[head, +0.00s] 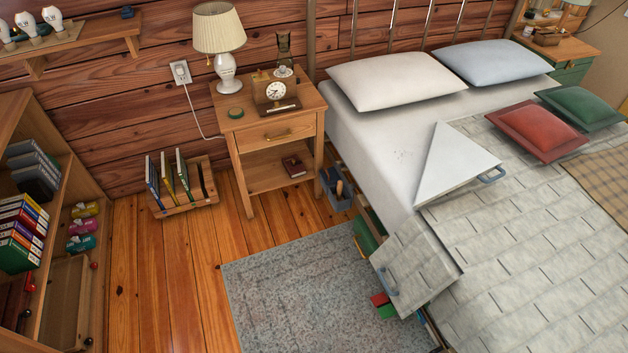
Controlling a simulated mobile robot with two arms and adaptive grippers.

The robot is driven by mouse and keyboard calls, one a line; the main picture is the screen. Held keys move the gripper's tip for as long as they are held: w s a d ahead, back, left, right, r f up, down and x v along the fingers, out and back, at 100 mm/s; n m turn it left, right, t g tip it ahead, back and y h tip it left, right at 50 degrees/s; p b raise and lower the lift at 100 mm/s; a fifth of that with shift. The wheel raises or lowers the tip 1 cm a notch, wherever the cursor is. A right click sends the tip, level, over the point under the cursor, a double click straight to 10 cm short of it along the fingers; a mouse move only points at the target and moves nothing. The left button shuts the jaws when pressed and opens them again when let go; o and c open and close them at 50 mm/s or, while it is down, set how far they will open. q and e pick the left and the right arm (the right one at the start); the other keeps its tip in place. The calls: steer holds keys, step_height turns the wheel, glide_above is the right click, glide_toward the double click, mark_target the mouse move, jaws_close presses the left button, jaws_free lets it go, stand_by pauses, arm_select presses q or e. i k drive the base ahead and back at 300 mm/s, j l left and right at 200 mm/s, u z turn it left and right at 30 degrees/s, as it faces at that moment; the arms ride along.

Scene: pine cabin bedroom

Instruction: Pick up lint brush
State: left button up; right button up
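I cannot make out a lint brush for certain. A small blue-grey caddy (339,203) stands on the floor between the nightstand and the bed. A tan, handle-like piece (340,188) sticks up from it, but what it belongs to is hidden. Neither of my grippers is in view.
A nightstand (260,119) holds a lamp (228,72) and a clock (275,92). A book rack (183,205) stands on the floor to its left. The rug (290,283) looks clear. Books and boxes (383,305) show beside the bed's lower edge.

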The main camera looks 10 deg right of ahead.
mark_target(339, 196)
steer(key=i+j, duration=0.3)
steer(key=j, duration=0.15)
steer(key=i+j+z, duration=0.1)
steer(key=i+j, duration=0.5)
steer(key=j, duration=0.25)
steer(key=i+j, duration=0.3)
steer(key=j, duration=0.15)
steer(key=i+j+z, duration=0.1)
steer(key=i+j, duration=0.2)
steer(key=j, duration=0.15)
